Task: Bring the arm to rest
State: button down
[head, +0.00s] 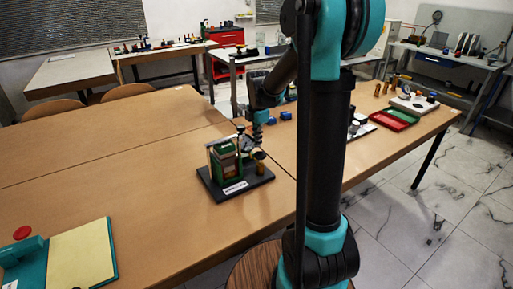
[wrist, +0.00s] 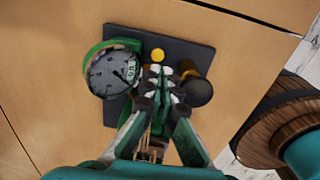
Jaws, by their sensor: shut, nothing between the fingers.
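My arm reaches out over the table, its upper link standing large in the right half of the head view. My gripper (wrist: 163,82) points down over the gauge rig in the wrist view, its fingers together with nothing between them. The rig has a dark base plate (head: 238,188), a green block (head: 226,166) and a round dial gauge (wrist: 112,74) with a pale face. A yellow round part (wrist: 158,55) and a dark round knob (wrist: 200,92) show close to the fingertips. I cannot tell whether the fingers touch the rig.
The brown table (head: 120,170) is mostly bare left of the rig. A teal and yellow object (head: 75,258) lies front left. A red tray (head: 392,121), a green tray and small parts are at the right. A wooden round stool (wrist: 275,125) stands beside the table.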

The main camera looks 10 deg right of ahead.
jog(key=shift+r, duration=0.25)
jog(key=s+m+t, duration=0.1)
jog(key=s+m, duration=0.1)
jog(key=m, duration=0.1)
jog(key=s+d+m+t, duration=0.1)
jog(key=s+m, duration=0.1)
jog(key=m, duration=0.2)
jog(key=s+d+m+t, duration=0.1)
jog(key=m, duration=0.3)
jog(key=shift+s+d+r, duration=0.2)
jog(key=shift+s+r, duration=0.15)
jog(key=shift+s, duration=0.05)
jog(key=s+f+m, duration=0.2)
jog(key=s+m, duration=0.2)
jog(key=s, duration=0.2)
jog(key=s+d+f+m, duration=0.1)
jog(key=s+f+m, duration=0.2)
jog(key=s, duration=0.3)
jog(key=s+d+f+m, duration=0.1)
jog(key=s+f+m, duration=0.1)
jog(key=s+m, duration=0.2)
jog(key=shift+s+f+m+t, duration=0.15)
jog(key=shift+s+t, duration=0.05)
jog(key=shift+s, duration=0.4)
jog(key=shift+s+f+m+t, duration=0.1)
jog(key=shift+s+m+t, duration=0.1)
jog(key=shift+s, duration=0.4)
